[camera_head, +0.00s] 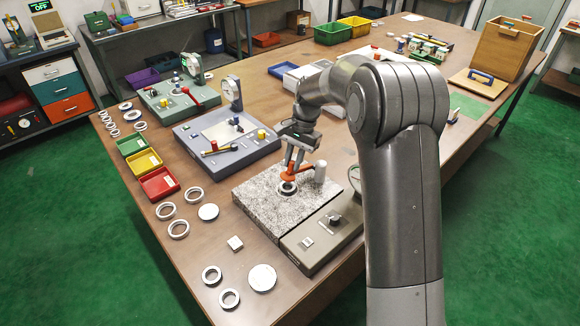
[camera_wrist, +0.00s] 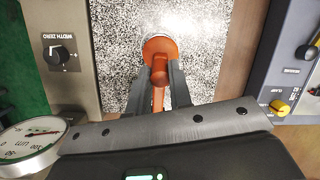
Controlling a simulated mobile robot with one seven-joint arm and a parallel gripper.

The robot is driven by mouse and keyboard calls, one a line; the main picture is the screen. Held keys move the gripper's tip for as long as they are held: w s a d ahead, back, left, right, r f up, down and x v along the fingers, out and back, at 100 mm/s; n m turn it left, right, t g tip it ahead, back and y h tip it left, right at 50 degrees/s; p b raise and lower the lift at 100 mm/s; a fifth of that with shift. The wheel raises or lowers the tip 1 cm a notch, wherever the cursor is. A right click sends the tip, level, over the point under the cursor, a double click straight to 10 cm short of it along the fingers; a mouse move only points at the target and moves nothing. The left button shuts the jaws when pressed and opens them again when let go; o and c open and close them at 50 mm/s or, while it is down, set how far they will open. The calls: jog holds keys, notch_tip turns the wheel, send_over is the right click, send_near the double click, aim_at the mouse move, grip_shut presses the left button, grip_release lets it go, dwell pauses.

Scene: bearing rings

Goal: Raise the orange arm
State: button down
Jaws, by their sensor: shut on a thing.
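The orange arm (camera_head: 298,170) is over the speckled stone plate, close to a bearing ring (camera_head: 287,188) and a light upright post (camera_head: 320,172). In the wrist view the orange arm (camera_wrist: 159,52) shows a round orange end and a bar running back between my fingers. My gripper (camera_head: 294,160) reaches down over the stone plate and is shut on the orange arm; it also shows in the wrist view (camera_wrist: 159,85). The fingers hide part of the orange arm.
The stone plate (camera_head: 262,202) adjoins a grey-brown unit with a knob (camera_head: 335,217) and a dial. A blue-grey gauge station (camera_head: 205,158) stands behind. Several rings, discs and small bins, including a red bin (camera_head: 159,185), lie left. The table's front left is partly clear.

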aim_at(306, 166)
jog(key=w+d+r+g+y, duration=0.2)
jog(key=shift+d+r+g+y, duration=0.1)
jog(key=shift+g+y, duration=0.2)
jog(key=shift+w+d+r, duration=0.15)
jog(key=shift+w+r, duration=0.1)
jog(key=shift+w, duration=0.05)
jog(key=shift+w+d+r, duration=0.35)
jog(key=shift+w+d, duration=0.2)
jog(key=shift+d, duration=0.05)
jog(key=shift+w+d+r, duration=0.1)
jog(key=shift+w+d, duration=0.55)
jog(key=shift+d, duration=0.1)
jog(key=shift+w+d, duration=0.35)
jog(key=shift+d, duration=0.2)
jog(key=shift+d+f, duration=0.1)
jog(key=shift+f, duration=0.1)
jog(key=c, duration=1.6)
grip_release()
jog(key=o, duration=0.3)
jog(key=shift+a+r, duration=0.15)
jog(key=shift+a, duration=0.1)
